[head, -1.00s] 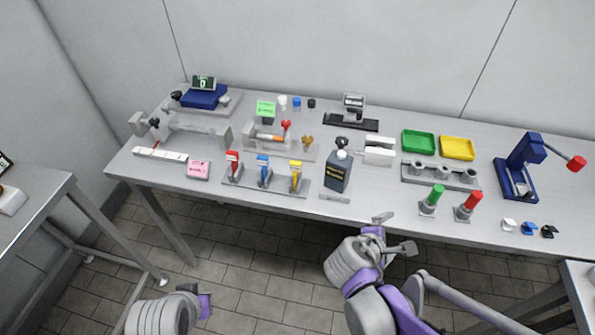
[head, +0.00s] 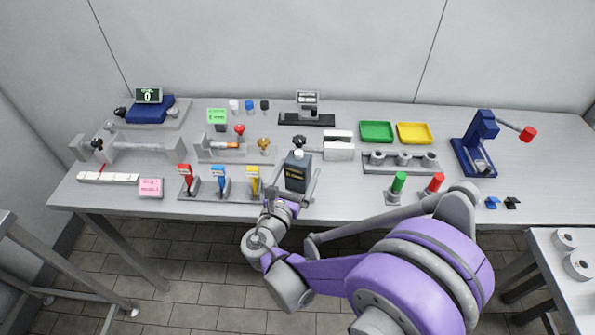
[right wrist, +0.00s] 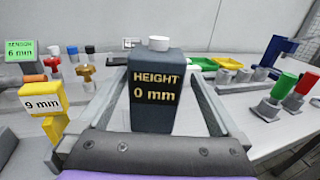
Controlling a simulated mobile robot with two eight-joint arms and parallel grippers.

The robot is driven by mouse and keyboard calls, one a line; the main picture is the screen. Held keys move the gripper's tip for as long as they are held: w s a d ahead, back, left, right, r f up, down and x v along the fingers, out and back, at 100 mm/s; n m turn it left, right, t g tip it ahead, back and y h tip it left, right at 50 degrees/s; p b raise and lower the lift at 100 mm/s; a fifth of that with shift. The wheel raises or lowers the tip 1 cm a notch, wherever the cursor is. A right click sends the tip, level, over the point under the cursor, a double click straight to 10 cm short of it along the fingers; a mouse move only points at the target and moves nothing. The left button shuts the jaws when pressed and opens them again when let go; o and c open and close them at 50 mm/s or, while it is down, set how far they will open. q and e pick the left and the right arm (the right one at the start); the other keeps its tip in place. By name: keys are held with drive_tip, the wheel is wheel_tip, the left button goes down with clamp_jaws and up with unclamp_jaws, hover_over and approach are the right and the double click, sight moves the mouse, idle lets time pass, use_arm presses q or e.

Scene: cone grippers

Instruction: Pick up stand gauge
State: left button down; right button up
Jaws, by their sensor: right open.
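A dark block labelled "HEIGHT 0 mm" (head: 297,172), which seems to be the stand gauge, stands upright near the table's front edge. It fills the middle of the right wrist view (right wrist: 156,105), with a pale round cap on top. My right gripper (head: 293,184) is open, its fingers spread on either side of the block. In the right wrist view (right wrist: 158,105), gaps show between the block and both fingers. The block's lower end is hidden behind the gripper body. My left gripper is out of view.
Red, blue and yellow clamps (head: 221,182) stand close on the left. A grey block fixture (head: 339,150) is just behind on the right. Green (head: 399,182) and red (head: 434,184) cylinders stand further right. A small device on a black stand (head: 307,108) is at the back.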

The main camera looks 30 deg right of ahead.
drive_tip(key=x, duration=0.5)
drive_tip(key=shift+w+a+f, duration=0.15)
drive_tip(key=shift+a+f, duration=0.05)
drive_tip(key=c, duration=1.5)
